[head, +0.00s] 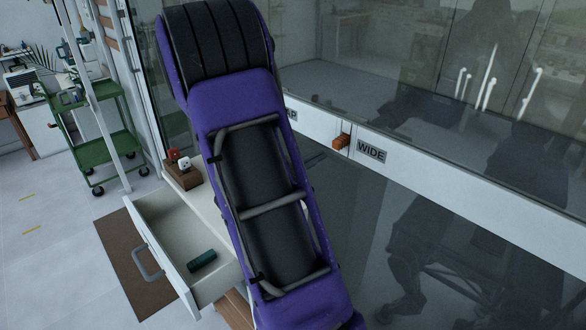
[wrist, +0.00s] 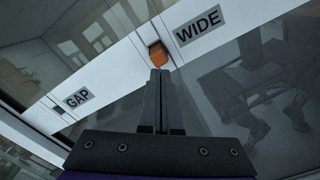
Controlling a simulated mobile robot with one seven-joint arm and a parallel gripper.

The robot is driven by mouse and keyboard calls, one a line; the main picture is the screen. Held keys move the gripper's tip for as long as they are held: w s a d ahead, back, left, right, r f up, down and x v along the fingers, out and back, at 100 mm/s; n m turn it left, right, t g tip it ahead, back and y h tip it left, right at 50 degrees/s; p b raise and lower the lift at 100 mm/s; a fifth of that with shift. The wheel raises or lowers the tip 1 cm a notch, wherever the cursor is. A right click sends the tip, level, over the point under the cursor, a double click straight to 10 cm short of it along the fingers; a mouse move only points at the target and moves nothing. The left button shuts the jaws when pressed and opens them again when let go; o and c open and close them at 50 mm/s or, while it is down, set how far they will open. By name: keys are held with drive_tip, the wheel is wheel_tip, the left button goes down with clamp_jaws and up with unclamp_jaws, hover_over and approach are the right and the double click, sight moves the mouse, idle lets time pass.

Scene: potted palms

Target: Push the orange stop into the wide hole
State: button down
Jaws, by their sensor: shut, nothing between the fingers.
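The orange stop (head: 341,142) sits at the hole just left of the WIDE label (head: 371,151) on the white rail, and part of it sticks out toward me. In the wrist view the stop (wrist: 160,55) covers most of the wide hole (wrist: 153,43), whose dark upper edge shows. My gripper (wrist: 160,73) is shut and empty, its fingertips right in front of the stop. I cannot tell whether they touch it. In the head view my purple arm hides the gripper. The GAP label (wrist: 78,98) with a small hole (wrist: 59,109) is farther left on the rail.
Glass panels (head: 430,75) lie above and below the rail. An open white drawer (head: 185,235) holds a dark green cylinder (head: 202,261). A red die (head: 173,155) and a white die (head: 184,163) stand near it. A green cart (head: 95,140) is at the left.

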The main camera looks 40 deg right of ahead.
drive_tip(key=s+a, duration=0.1)
drive_tip(key=a, duration=1.5)
drive_tip(key=shift+s+b, duration=0.2)
drive_tip(key=shift+b, duration=0.15)
